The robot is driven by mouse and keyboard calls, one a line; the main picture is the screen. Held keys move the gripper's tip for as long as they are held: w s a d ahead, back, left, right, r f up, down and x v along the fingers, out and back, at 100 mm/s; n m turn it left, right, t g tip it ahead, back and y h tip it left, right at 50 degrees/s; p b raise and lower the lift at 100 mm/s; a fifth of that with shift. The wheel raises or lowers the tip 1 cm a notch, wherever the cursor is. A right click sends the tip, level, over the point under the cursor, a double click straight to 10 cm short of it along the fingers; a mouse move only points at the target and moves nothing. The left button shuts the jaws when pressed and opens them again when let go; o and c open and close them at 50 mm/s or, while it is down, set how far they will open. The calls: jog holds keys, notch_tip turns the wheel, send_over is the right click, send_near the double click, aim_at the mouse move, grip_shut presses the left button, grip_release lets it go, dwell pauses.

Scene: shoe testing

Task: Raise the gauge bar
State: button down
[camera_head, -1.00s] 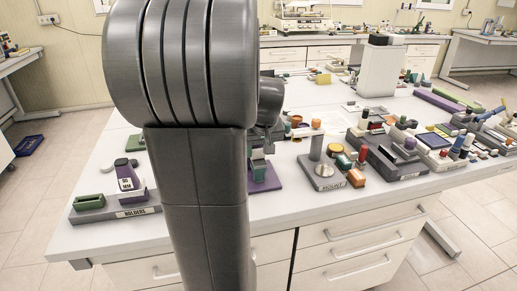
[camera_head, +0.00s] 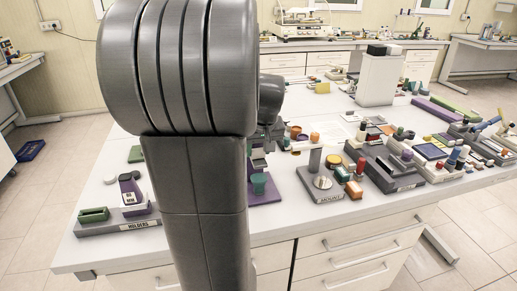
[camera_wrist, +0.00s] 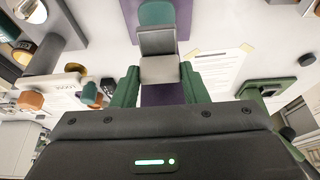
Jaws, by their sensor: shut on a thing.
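In the wrist view a grey block (camera_wrist: 160,68), which I take to be the gauge bar, lies between the green fingers of my gripper (camera_wrist: 160,86), which is shut on it. A green piece (camera_wrist: 155,12) shows at its far end, over a purple base (camera_wrist: 183,14). In the head view my gripper (camera_head: 262,160) is partly hidden by my arm. The green piece (camera_head: 259,182) stands under it on the purple base (camera_head: 266,196). I cannot tell whether the held block is clear of the base.
A grey mount with a post (camera_head: 320,184) stands just right of the purple base. A holder tray (camera_head: 118,222) is at the left front. Crowded trays and small parts (camera_head: 385,172) fill the right side. A tall white unit (camera_head: 376,80) stands behind.

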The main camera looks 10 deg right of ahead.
jog(key=shift+w+r, duration=0.1)
jog(key=shift+r, duration=0.2)
jog(key=c, duration=1)
grip_release()
jog(key=shift+o, duration=0.8)
jog(key=v, duration=1.3)
jog(key=shift+s+r, duration=0.3)
jog(key=shift+f, duration=0.1)
jog(key=b+x, duration=0.1)
jog(key=x, duration=1.4)
jog(key=shift+s+f, duration=0.1)
jog(key=shift+f, duration=0.05)
jog(key=shift+f+b, duration=0.45)
jog(key=shift+f, duration=0.15)
